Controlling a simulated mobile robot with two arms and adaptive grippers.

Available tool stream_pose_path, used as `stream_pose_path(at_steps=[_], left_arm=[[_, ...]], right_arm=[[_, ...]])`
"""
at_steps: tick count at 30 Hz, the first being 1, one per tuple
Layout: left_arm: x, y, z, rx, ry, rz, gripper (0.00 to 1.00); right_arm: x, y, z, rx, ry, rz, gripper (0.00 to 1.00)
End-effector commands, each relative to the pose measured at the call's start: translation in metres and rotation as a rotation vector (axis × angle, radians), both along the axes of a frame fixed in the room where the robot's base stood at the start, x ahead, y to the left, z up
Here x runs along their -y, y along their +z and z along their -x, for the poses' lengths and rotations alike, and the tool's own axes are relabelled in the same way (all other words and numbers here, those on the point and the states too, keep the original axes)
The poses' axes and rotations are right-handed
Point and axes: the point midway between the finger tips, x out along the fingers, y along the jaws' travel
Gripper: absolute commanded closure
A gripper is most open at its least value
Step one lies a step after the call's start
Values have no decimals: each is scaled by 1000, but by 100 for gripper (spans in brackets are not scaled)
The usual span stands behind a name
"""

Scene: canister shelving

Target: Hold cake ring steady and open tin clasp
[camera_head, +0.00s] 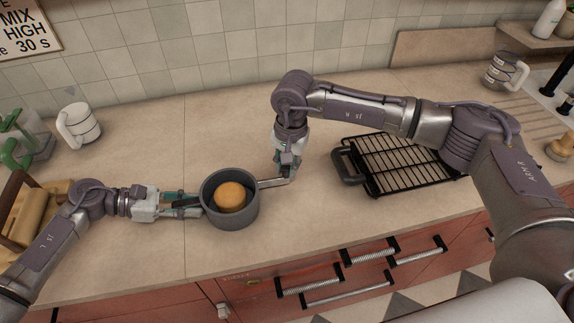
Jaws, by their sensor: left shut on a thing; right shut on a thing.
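The cake ring (232,216) is a grey round tin standing on the counter, with a golden-brown cake (230,196) inside it. The tin clasp (272,183) is a thin metal lever sticking out from the right side of the ring. My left gripper (196,204) comes in low from the left and is shut on the left side of the ring; the exact grip is small and partly hidden. My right gripper (289,175) reaches down from above and is shut on the outer end of the clasp.
A black wire rack (400,152) with a handle lies to the right. A white mug (78,125), a green-handled item (14,150) and a wooden holder (38,212) stand left. Drawers (330,282) run below the front edge. The back middle counter is clear.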

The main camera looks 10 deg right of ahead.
Motion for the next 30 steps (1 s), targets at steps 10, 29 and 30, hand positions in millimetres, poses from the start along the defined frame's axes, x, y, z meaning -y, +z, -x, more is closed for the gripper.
stream_pose_path(at_steps=[10,29,30], left_arm=[[-2,-3,1,-3,1,-8,100],[-1,-2,1,-2,0,-4,100],[-1,-2,1,-2,0,-4,100]], right_arm=[[-1,1,0,2,-1,-2,50],[3,63,2,5,-1,-4,50],[4,72,2,5,-1,-2,50]])
